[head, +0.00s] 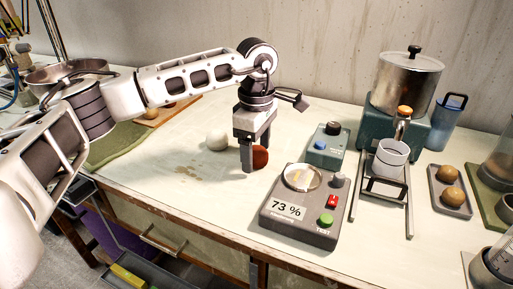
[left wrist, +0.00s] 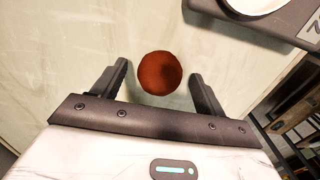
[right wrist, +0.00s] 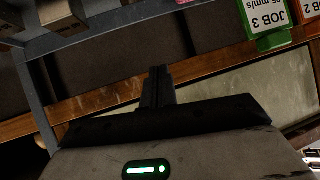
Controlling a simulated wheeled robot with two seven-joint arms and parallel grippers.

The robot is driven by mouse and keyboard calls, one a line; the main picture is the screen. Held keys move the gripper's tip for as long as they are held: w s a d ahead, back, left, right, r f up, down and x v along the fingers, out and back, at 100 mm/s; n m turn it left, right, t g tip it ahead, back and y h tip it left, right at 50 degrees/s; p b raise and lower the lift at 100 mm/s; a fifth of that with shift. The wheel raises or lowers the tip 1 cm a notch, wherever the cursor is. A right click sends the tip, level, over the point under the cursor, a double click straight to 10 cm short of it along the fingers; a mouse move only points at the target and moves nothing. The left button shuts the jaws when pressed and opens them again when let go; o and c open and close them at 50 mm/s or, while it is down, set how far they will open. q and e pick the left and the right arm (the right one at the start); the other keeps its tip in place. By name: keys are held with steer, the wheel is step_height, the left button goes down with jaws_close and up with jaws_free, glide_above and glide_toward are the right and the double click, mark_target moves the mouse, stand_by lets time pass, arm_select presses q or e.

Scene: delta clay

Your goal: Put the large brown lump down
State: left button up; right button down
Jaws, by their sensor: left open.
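The large brown lump (head: 261,157) is a reddish-brown ball that appears to rest on the pale worktop. In the head view, a finger of my left gripper (head: 254,160) partly hides it. In the left wrist view, the brown lump (left wrist: 160,73) lies between the spread fingers of the left gripper (left wrist: 160,70), with a gap on each side. The left gripper is open, pointing down over the lump. My right gripper (right wrist: 157,85) shows only in the right wrist view, its fingers together with nothing between them.
A white lump (head: 217,140) sits just left of the gripper. The grey tester (head: 300,215) reading 73 % stands close on the right, a teal button box (head: 328,146) behind it. A tray with two tan lumps (head: 450,187) is farther right. The worktop's front left is clear.

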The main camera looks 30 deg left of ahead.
mark_target(257, 148)
arm_select(q)
step_height(257, 148, up, 12)
steer(key=shift+r, duration=0.15)
stand_by(0.7)
